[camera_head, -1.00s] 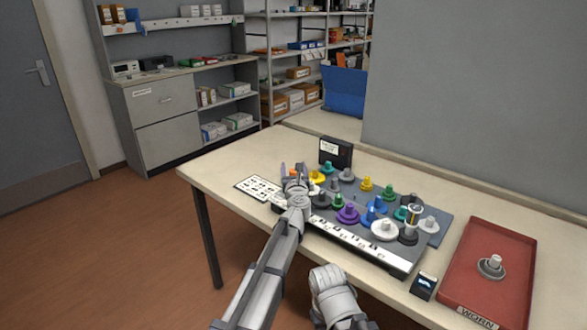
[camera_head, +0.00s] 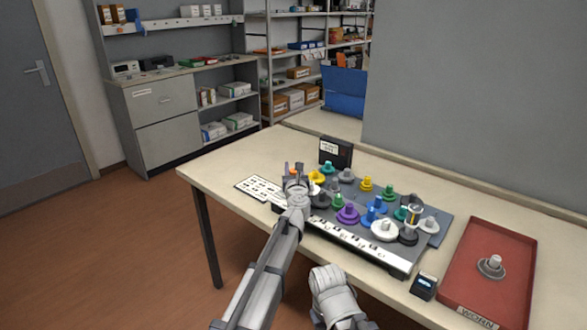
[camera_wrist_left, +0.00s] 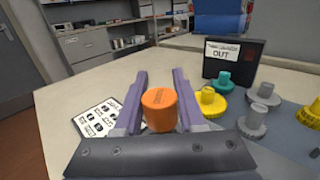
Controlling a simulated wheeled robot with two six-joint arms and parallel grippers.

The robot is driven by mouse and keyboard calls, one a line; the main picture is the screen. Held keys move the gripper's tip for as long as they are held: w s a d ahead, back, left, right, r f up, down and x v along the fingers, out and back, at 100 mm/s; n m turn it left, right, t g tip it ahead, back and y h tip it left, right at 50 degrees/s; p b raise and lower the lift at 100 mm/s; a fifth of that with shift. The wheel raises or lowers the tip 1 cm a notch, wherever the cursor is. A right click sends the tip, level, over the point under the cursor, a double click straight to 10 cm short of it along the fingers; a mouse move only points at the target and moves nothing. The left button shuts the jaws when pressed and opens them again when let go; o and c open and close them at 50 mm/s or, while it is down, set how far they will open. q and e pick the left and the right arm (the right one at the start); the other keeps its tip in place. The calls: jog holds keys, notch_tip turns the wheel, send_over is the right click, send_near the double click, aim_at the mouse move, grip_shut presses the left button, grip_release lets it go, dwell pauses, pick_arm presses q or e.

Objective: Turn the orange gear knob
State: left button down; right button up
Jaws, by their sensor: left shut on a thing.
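The orange gear knob (camera_wrist_left: 160,110) is a short orange cylinder. In the left wrist view it stands between the two purple-grey fingers of my left gripper (camera_wrist_left: 160,95), which is shut on it. In the head view my left gripper (camera_head: 295,168) is at the left end of the dark gear board (camera_head: 400,262). It hides most of the knob there; only a bit of orange shows between the fingers. The base of the knob is hidden by the gripper body. My right gripper's fingers are not visible.
Several coloured gears, among them a purple one (camera_head: 347,214) and a yellow one (camera_wrist_left: 210,103), stand close on the right. A black OUT box (camera_wrist_left: 232,65) is behind. A printed card (camera_wrist_left: 98,118) lies left. A red tray (camera_head: 510,255) holds a grey gear at far right.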

pick_arm(q)
jog(key=shift+n+y, duration=0.3)
jog(key=shift+y, duration=0.1)
jog(key=shift+a+n+y, duration=0.2)
jog(key=shift+n+y, duration=0.2)
jog(key=shift+y, duration=0.2)
jog(key=c, duration=0.5)
grip_release()
jog(key=shift+s, duration=0.1)
